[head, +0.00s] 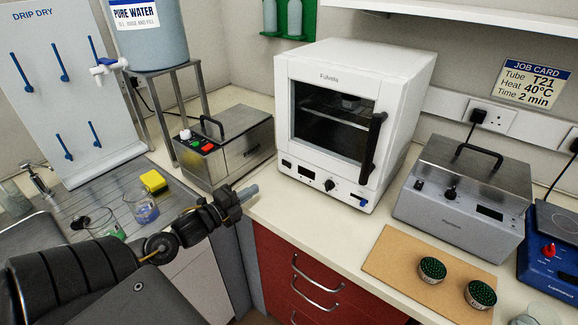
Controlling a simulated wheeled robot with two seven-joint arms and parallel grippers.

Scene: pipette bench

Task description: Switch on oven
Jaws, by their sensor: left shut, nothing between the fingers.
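The white oven (345,195) stands on the bench at the centre of the head view. Its door is shut, with a dark window (331,119) and a black upright handle (373,145) on the right. A black knob (330,185), small displays and a blue-marked switch (362,202) are on its lower front panel. Whether the switch is on is too small to tell. My left gripper (249,192) is shut and empty, in front of the oven and left of its panel, apart from it. My right gripper is out of view.
A steel bath (225,150) with a black handle is left of the oven. A grey heater box (465,200) is to its right. A brown board (400,262) holds two round green-topped items. A sink area with beakers and a yellow sponge (154,181) is at left.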

